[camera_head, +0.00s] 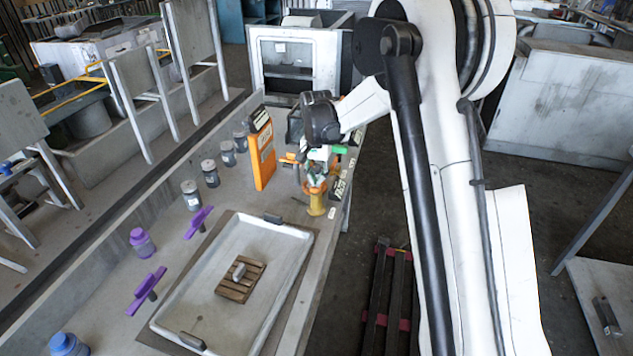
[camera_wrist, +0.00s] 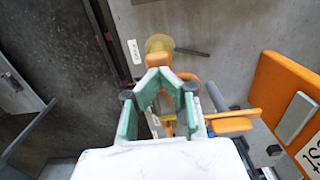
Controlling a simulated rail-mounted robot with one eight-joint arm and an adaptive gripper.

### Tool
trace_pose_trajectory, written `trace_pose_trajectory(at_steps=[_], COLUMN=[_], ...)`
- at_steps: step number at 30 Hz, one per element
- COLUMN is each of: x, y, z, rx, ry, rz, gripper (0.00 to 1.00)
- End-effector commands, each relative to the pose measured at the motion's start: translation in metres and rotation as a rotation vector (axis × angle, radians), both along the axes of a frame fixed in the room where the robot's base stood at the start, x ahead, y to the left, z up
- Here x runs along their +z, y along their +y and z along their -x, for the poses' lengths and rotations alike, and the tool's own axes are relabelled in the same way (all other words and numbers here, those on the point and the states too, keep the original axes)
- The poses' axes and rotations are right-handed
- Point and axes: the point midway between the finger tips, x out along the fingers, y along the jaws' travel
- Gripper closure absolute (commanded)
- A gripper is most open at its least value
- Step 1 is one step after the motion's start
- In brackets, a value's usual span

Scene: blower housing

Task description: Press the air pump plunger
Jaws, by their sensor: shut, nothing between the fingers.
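An orange-yellow upright piece (camera_head: 316,204), which looks like the air pump, stands at the right edge of the bench. Its yellow round part (camera_wrist: 159,43) and some orange show just past my fingertips in the wrist view. My gripper (camera_head: 317,178) is right above it in the head view, pointing down, and hides its top. In the wrist view my gripper (camera_wrist: 160,78) has green-lined fingers drawn together with nothing held. I cannot tell whether the fingertips touch the plunger, or how far down it is.
An orange panel (camera_head: 262,150) stands close left of my gripper, and also shows in the wrist view (camera_wrist: 288,88). A shallow tray (camera_head: 290,237) holds a small wooden pallet (camera_head: 236,291). Several jars (camera_head: 191,195) and purple-handled pieces (camera_head: 198,222) line the left side.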

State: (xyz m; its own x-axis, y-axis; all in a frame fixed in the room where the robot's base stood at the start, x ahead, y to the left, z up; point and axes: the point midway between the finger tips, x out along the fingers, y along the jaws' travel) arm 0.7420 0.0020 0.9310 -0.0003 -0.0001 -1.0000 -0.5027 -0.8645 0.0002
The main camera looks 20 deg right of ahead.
Motion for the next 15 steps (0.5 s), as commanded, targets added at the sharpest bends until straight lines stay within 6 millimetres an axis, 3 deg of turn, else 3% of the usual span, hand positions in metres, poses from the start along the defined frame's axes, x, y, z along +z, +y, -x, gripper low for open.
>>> trace_pose_trajectory(at_steps=[15], x=[0.102], y=[0.000], z=[0.001], rx=[0.000], ry=[-0.001], rz=[0.000], gripper=[1.00])
